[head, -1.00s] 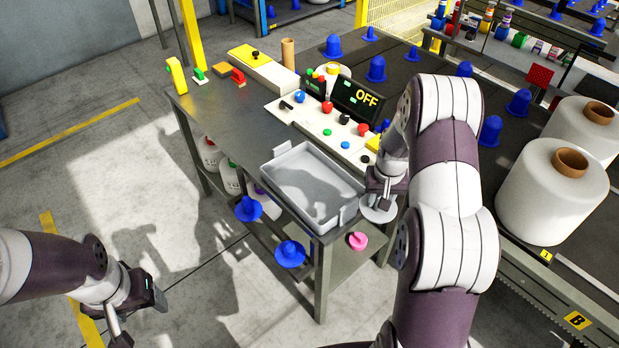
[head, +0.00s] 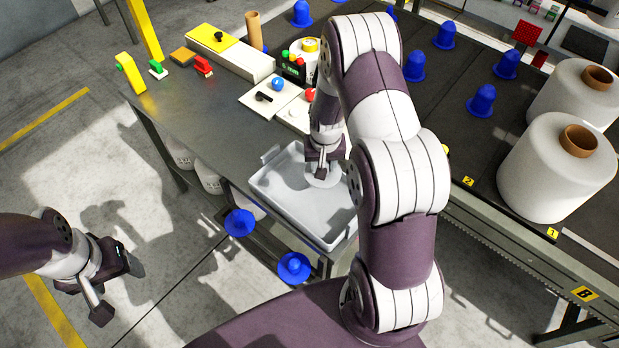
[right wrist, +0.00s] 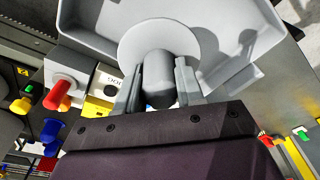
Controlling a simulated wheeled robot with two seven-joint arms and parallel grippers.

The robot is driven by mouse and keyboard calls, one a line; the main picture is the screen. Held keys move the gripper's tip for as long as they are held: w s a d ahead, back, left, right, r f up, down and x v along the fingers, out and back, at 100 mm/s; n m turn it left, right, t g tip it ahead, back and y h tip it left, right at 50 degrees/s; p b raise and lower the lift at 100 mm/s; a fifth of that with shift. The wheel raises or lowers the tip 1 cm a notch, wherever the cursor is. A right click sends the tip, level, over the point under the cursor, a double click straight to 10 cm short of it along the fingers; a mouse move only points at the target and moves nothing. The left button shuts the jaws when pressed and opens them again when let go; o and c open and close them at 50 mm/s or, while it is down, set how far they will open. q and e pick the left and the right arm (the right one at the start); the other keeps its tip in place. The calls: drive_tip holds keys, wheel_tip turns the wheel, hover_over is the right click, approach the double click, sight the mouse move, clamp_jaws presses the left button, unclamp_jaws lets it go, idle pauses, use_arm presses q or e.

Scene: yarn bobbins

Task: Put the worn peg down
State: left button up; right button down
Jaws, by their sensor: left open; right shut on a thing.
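The worn peg is pale grey with a wide round flange; in the head view its flange (head: 325,180) shows over the back right part of the grey tray (head: 264,192). My right gripper (head: 321,168) is shut on the peg. In the right wrist view, the peg's rounded body (right wrist: 158,78) sits between the two fingers, with the flange in front of the tray (right wrist: 85,18). I cannot tell whether the peg touches the tray floor. The tray otherwise looks empty. My left gripper (head: 116,286) is open and empty, away from the table at lower left.
The dark table (head: 185,100) carries a control panel (head: 262,97), a brown tube (head: 253,30) and small coloured parts. Blue pegs (head: 294,267) show beside the table, more on the dark surface behind. White yarn bobbins (head: 555,170) stand right. My right arm hides part of the panel.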

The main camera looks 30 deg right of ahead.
sight(311, 177)
drive_tip(key=a+f, duration=0.2)
drive_tip(key=a, duration=0.1)
drive_tip(key=shift+w, duration=0.15)
drive_tip(key=shift+a+f, duration=0.2)
drive_tip(key=shift+f, duration=2.1)
drive_tip(key=c, duration=0.7)
unclamp_jaws()
wheel_tip(311, 177, up, 14)
drive_tip(key=s+a, duration=0.2)
drive_tip(key=s+a+r+n, duration=0.5)
drive_tip(key=s+r, duration=0.3)
drive_tip(key=s, duration=0.3)
drive_tip(key=shift+s+a+r+y, duration=0.3)
drive_tip(key=shift+a+r, duration=0.1)
drive_tip(key=shift+a, duration=0.2)
